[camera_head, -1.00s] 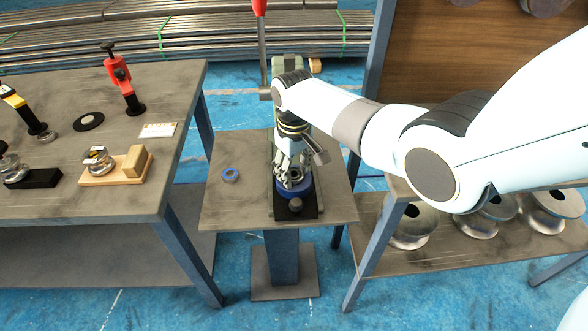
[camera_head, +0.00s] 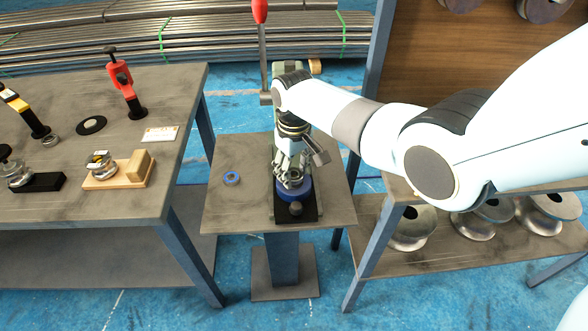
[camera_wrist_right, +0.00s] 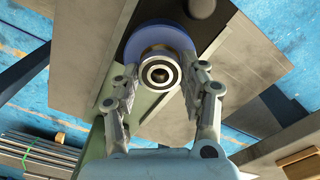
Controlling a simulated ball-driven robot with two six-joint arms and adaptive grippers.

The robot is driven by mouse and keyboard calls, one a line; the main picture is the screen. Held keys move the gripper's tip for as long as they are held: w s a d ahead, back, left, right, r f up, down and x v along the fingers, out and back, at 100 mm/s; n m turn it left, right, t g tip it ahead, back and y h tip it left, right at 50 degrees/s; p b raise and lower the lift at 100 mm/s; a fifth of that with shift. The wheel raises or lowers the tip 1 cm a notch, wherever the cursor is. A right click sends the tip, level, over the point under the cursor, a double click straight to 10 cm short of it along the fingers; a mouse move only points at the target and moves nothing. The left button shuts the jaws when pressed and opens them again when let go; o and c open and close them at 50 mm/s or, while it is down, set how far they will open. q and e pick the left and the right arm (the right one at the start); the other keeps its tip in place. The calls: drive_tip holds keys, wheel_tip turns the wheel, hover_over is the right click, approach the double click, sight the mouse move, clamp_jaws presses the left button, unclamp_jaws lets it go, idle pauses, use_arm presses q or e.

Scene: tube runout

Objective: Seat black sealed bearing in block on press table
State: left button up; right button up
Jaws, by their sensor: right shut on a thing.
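My right gripper (camera_head: 292,178) points down over the press table (camera_head: 235,205). In the right wrist view, its fingers (camera_wrist_right: 160,80) close around a round bearing (camera_wrist_right: 158,72) with a bright metal rim and dark rings. A round blue block (camera_head: 308,192) sits right below the gripper on a black base (camera_head: 296,214). The blue block (camera_wrist_right: 150,36) also shows behind the bearing in the wrist view. The bearing lines up roughly with the block; I cannot tell whether it touches it or has entered it. My left gripper is out of view.
A blue-rimmed ring (camera_head: 231,178) lies on the press table left of the block. A lever with a red handle (camera_head: 260,10) rises behind. The left bench (camera_head: 80,205) carries clamps and a wooden fixture (camera_head: 118,172). Metal rollers (camera_head: 411,232) lie on the right shelf.

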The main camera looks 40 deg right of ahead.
drive_tip(key=shift+f+b, duration=0.6)
drive_tip(key=shift+f, duration=0.2)
drive_tip(key=shift+r+p, duration=0.15)
drive_tip(key=shift+p, duration=0.3)
idle(0.7)
idle(0.7)
drive_tip(key=o, duration=1.8)
drive_tip(key=shift+c, duration=0.2)
wheel_tip(320, 180, up, 8)
drive_tip(key=p, duration=0.8)
